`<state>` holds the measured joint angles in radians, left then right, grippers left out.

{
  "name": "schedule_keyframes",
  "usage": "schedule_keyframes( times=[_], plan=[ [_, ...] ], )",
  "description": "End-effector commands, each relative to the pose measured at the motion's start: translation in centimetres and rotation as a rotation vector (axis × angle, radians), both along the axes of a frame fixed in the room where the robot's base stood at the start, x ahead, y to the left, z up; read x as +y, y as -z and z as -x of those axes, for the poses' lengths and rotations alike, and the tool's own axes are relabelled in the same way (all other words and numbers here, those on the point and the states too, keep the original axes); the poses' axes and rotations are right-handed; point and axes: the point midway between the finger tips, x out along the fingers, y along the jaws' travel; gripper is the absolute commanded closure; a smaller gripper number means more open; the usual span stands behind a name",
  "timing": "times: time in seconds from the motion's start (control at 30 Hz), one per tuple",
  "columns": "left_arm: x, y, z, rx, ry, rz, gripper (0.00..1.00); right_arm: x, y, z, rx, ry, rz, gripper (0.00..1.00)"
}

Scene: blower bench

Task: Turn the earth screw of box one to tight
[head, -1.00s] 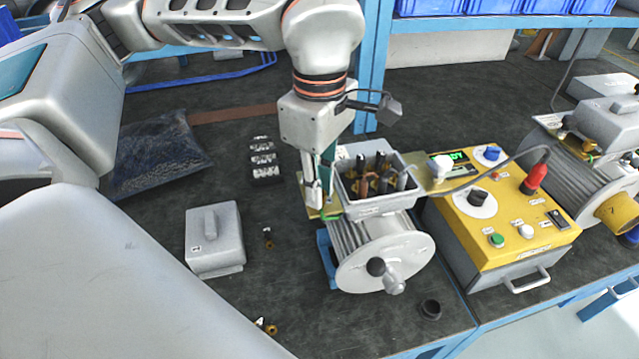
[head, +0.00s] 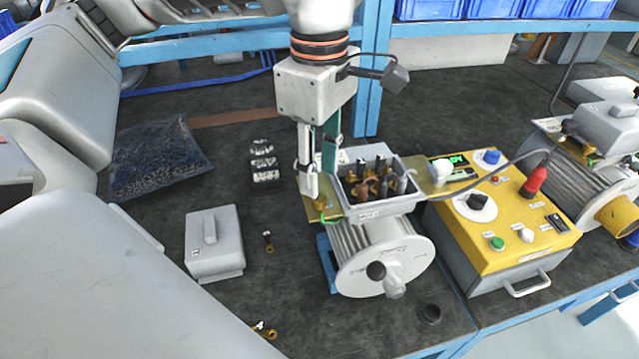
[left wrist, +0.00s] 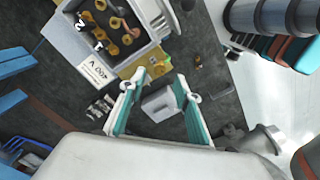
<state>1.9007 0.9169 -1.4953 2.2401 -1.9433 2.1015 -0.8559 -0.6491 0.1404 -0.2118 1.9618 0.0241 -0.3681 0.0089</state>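Box one (head: 380,207) is the open grey terminal box on top of the grey motor (head: 385,250), with brass terminals inside; it also shows in the left wrist view (left wrist: 72,40). The brass earth screw (head: 320,203) sits on the brass plate at the box's left side, beside a short green wire (head: 328,217). My left gripper (head: 320,188) points down just above the screw. The left wrist view shows its two teal-padded fingers (left wrist: 160,82) spread with nothing between them, and the screw (left wrist: 152,60) just beyond the tips. Whether a tip touches it, I cannot tell. My right gripper is not in view.
A grey lid (head: 213,243) and small brass parts (head: 268,241) lie left of the motor. A yellow test box (head: 510,225) with a cable stands to the right, and another motor (head: 580,165) beyond it. A dark bag (head: 160,160) lies left.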

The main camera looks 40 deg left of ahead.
Motion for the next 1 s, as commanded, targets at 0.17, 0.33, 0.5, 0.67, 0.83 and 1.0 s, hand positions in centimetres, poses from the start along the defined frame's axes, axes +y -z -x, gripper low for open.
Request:
schedule_keyframes(
  times=[0.17,0.33,0.5,0.67,0.83,1.0],
  plan=[
    [-0.1,-3.8,-0.1,-0.005,-0.001,0.001,0.67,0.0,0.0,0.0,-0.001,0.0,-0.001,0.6],
    [0.0,-6.2,0.0,-0.003,0.0,0.0,0.67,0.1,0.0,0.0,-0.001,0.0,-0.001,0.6],
    [0.0,-7.2,0.0,-0.001,0.0,0.0,0.67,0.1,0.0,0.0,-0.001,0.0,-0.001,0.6],
    [0.0,-7.3,0.0,0.0,0.001,0.0,0.67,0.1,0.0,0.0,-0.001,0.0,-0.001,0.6],
    [0.0,-7.3,0.0,0.0,0.001,0.0,0.67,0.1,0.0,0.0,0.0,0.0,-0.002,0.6],
    [0.0,-7.3,0.0,0.0,0.001,0.0,0.67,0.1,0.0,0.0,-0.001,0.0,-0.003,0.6]
  ],
)
